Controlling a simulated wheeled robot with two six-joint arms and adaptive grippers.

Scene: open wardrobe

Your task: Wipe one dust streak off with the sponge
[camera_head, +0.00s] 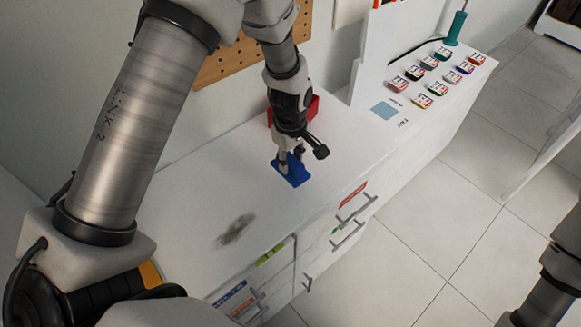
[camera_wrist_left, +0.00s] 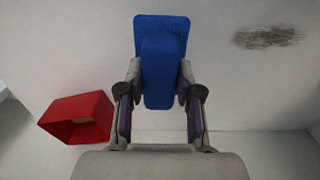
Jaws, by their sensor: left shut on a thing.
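The blue sponge (camera_head: 291,172) is at the middle of the white counter top in the head view. My left gripper (camera_head: 290,160) is shut on its raised grip, from above. In the left wrist view the sponge (camera_wrist_left: 162,35) shows between the two fingers of the gripper (camera_wrist_left: 162,98). Whether the sponge touches the counter is hard to tell. One grey dust streak (camera_head: 236,230) lies on the counter, nearer the front left and apart from the sponge. The streak (camera_wrist_left: 268,37) shows at the upper right in the left wrist view. My right gripper is out of view.
An open red box (camera_head: 312,108) stands behind the gripper, near the wall; it also shows in the left wrist view (camera_wrist_left: 78,117). Several small labelled jars (camera_head: 432,76) and a blue square (camera_head: 384,110) are at the right. The counter between sponge and streak is clear.

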